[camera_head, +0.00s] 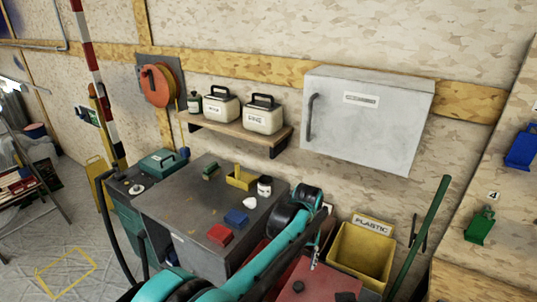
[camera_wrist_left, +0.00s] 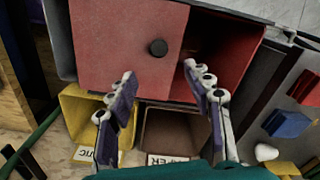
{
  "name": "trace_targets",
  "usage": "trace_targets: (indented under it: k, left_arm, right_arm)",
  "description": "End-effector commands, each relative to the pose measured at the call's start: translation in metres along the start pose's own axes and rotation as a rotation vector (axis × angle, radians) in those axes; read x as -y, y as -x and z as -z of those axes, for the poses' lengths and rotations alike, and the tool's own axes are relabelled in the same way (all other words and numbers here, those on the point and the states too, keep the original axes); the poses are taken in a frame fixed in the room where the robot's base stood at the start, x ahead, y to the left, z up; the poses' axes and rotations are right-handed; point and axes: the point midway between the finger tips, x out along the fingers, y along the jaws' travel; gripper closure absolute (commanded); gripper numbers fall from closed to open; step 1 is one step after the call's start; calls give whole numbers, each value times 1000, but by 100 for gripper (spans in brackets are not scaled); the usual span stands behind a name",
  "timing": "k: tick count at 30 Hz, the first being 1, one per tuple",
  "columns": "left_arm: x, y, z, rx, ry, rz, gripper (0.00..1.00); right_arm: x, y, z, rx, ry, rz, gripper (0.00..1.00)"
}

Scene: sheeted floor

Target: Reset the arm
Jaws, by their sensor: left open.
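My left arm reaches from the bottom of the head view up to the right. Its gripper (camera_head: 316,258) hangs past the right edge of the grey workbench (camera_head: 190,185), above a red box. In the left wrist view the gripper (camera_wrist_left: 160,76) is open with its two fingers apart and nothing between them. Beyond the fingertips is a red panel with a black knob (camera_wrist_left: 158,47), with a dark red opening to its right. I cannot tell whether the fingers touch it. My right gripper is not in view.
A yellow bin marked PLASTIC (camera_head: 362,254) stands right of the gripper, beside a green pole (camera_head: 425,225). In the left wrist view a brown bin (camera_wrist_left: 171,133) sits beside it. Red and blue blocks lie on the bench. A grey wall cabinet (camera_head: 368,120) and shelf (camera_head: 235,133) are behind.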

Motion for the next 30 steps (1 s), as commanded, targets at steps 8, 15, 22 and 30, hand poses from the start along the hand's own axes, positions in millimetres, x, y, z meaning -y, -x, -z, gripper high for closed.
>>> trace_targets:
  k: [8, 15, 22, 30]
  left_arm:
    - [82, 52, -34, -119, 55, -28, 49]
    - [168, 86, -101, -289, 117, -33, 49]
    - [229, 86, -178, -451, 175, 1, 49]
    - [265, 61, -239, -586, 220, 60, 49]
  right_arm:
    - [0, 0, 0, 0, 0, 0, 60]
    - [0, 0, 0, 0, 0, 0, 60]
    - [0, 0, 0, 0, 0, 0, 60]
    - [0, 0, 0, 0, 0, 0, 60]
